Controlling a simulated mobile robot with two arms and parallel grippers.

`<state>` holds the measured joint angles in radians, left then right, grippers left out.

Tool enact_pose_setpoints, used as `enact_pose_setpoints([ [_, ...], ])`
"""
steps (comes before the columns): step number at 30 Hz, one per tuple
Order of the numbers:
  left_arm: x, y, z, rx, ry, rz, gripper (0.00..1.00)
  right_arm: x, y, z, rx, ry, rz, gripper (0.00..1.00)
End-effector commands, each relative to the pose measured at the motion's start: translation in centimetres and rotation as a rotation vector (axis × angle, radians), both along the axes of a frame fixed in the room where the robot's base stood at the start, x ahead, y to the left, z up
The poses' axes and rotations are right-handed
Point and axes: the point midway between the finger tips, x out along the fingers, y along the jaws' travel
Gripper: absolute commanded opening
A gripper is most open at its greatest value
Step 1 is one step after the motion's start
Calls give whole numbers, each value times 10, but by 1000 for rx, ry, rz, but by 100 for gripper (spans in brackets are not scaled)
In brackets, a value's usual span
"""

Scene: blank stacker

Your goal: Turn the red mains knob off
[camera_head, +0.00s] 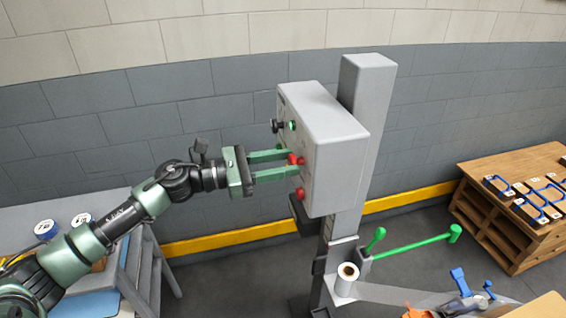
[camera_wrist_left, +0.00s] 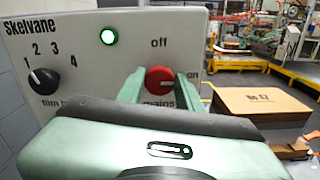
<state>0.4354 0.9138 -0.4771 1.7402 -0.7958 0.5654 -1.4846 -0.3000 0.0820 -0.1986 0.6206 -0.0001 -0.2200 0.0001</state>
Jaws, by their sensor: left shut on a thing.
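The red mains knob (camera_head: 293,159) is on the front of a grey control box (camera_head: 335,150). In the left wrist view the red knob (camera_wrist_left: 160,79) has "off" printed above it, "on" to its right and "mains" below. I cannot clearly read which way it points. My left gripper (camera_head: 287,162) is shut on the knob, with a green finger on either side. It also shows in the left wrist view (camera_wrist_left: 160,88), where its body hides the lower panel. A green lamp (camera_wrist_left: 108,36) on the panel is lit. My right gripper is not in view.
A black selector knob (camera_wrist_left: 43,82) numbered 1 to 4 is on the panel's left. A second red control (camera_head: 300,194) sits just below the fingers. The box is on a grey post (camera_head: 372,100). A wooden bench (camera_head: 520,180) stands right, a grey table (camera_head: 75,205) left.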

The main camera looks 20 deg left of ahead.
Motion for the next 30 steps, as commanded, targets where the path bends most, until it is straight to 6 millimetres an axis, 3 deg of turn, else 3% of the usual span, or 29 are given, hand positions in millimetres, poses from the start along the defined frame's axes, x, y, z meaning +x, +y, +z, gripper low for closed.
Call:
enact_pose_setpoints([
  [8, 1, 0, 0, -77, 113, 1, 0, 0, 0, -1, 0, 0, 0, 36],
  [30, 3, 2, 2, -465, 686, 1, 0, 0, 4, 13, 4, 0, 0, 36],
])
